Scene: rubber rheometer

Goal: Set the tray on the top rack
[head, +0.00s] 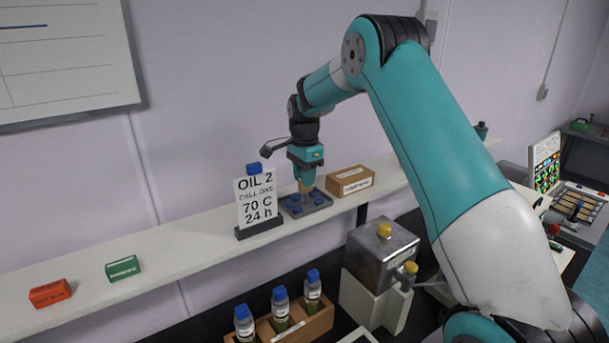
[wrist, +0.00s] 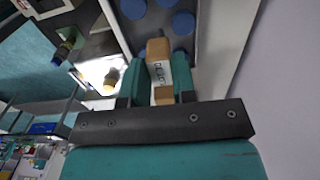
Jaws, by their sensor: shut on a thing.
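The tray (head: 308,213) is dark grey with several blue round pieces on it. In the head view it is at the white top rack (head: 190,249), between a sign and a cardboard box, and looks level. Whether it fully rests on the surface is hard to tell. My gripper (head: 304,181) is above the tray, shut on its upright tan handle. In the wrist view my gripper (wrist: 160,82) has its teal fingers on both sides of the labelled handle (wrist: 158,72). The tray (wrist: 155,28) and its blue pieces show beyond it.
The OIL 2 sign (head: 256,200) stands close left of the tray, the cardboard box (head: 350,181) close right. Red (head: 50,293) and green (head: 123,268) boxes sit farther left. Below are blue-capped bottles (head: 281,304) in a wooden holder and a metal box (head: 381,250).

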